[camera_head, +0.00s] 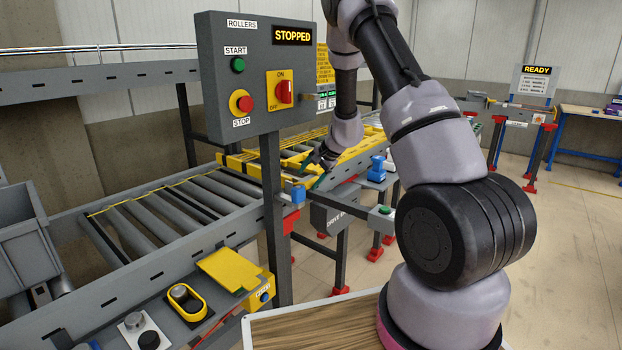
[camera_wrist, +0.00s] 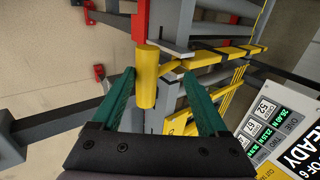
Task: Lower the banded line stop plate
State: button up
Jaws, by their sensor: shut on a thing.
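My gripper (camera_wrist: 159,72) has its two green fingers on either side of a yellow cylindrical handle (camera_wrist: 147,78) in the wrist view. It is shut on this handle, which joins yellow bars (camera_wrist: 215,54) beyond it. In the head view my gripper (camera_head: 319,180) is at the near side of the yellow frame (camera_head: 244,165) over the roller conveyor, partly hidden by my wrist.
The control panel (camera_head: 222,85) reads STOPPED and stands left of my arm. Rollers (camera_head: 165,225) run behind its post. A yellow plate (camera_head: 231,268) and a yellow-rimmed holder (camera_head: 187,300) sit on the near rail. A sign there reads READY (camera_head: 537,71).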

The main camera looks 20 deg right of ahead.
jog(key=shift+s+d+f, duration=0.1)
jog(key=shift+d, duration=0.1)
dwell(0.6)
jog(key=v, duration=1)
jog(key=shift+r, duration=0.35)
jog(key=shift+s, duration=0.1)
jog(key=s+a+r+n+y, duration=0.1)
jog(key=s+a+r+n, duration=0.15)
jog(key=s+r, duration=0.55)
jog(key=s+a+r+n, duration=0.1)
jog(key=s+a+r, duration=0.4)
jog(key=r, duration=0.5)
jog(key=s+d+r+n+h, duration=0.1)
jog(key=s+r, duration=0.2)
jog(key=s, duration=0.6)
jog(key=s+d+r+n+t+h, duration=0.1)
jog(key=s+r+n+h, duration=0.1)
jog(key=s, duration=0.8)
jog(key=shift+s+d+r, duration=0.25)
jog(key=shift+d+r, duration=0.1)
jog(key=shift+r, duration=0.25)
